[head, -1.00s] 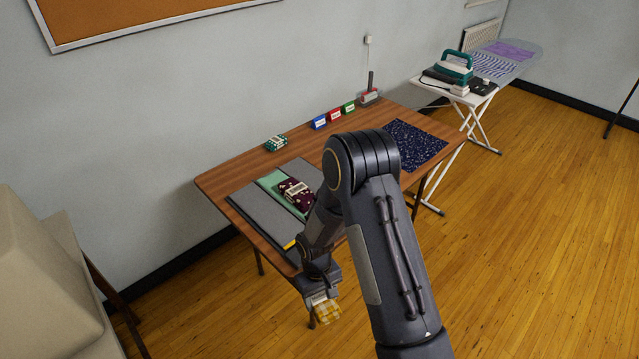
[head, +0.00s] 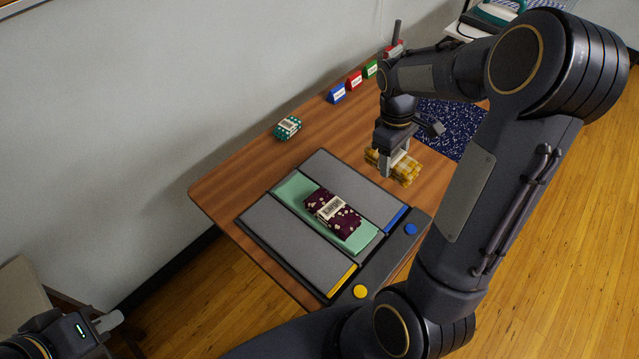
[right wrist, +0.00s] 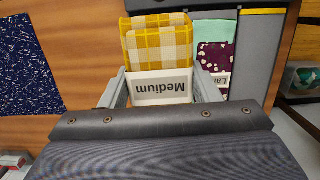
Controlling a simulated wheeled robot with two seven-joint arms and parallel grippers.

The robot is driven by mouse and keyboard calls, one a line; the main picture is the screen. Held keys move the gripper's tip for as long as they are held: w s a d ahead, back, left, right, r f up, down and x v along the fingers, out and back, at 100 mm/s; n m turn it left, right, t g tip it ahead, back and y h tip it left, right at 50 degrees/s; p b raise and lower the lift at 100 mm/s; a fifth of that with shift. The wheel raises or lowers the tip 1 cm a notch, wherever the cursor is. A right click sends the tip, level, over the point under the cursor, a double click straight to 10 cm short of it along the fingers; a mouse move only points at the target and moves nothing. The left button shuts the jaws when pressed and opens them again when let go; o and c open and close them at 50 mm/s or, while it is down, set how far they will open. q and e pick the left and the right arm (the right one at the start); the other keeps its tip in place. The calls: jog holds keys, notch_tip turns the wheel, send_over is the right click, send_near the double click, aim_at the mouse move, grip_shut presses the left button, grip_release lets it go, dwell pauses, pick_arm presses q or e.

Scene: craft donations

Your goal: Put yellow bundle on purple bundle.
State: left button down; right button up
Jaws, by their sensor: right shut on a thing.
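The yellow checked bundle (head: 407,171) has a white band, which reads "Medium" upside down in the right wrist view (right wrist: 160,50). My right gripper (head: 392,168) is shut on this bundle, over the table to the right of the grey board; its height above the wood is hard to tell. The purple bundle (head: 335,212), dark with pale spots and a white label, lies on a mint cloth on the board. In the right wrist view the purple bundle (right wrist: 218,57) is partly hidden behind my gripper. My left gripper (head: 108,321) is at the lower left, away from the table.
The grey folding board (head: 285,237) has a yellow and a blue button on its front strip. A teal dotted bundle (head: 287,128) lies at the back left of the table. Blue, red and green label blocks (head: 354,80) stand along the back. A navy speckled cloth (head: 450,125) lies at right.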

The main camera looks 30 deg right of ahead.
jog(key=shift+w+a, duration=0.25)
jog(key=w+a+f+p, duration=0.1)
jog(key=a+f+p, duration=0.15)
jog(key=a, duration=0.55)
send_over(334, 209)
jog(key=f, duration=0.6)
jog(key=shift+w+d, duration=0.2)
jog(key=shift+d, duration=0.15)
jog(key=shift+a+f, duration=0.4)
jog(key=shift+f, duration=0.05)
notch_tip(334, 209, down, 3)
jog(key=shift+w+f, duration=0.15)
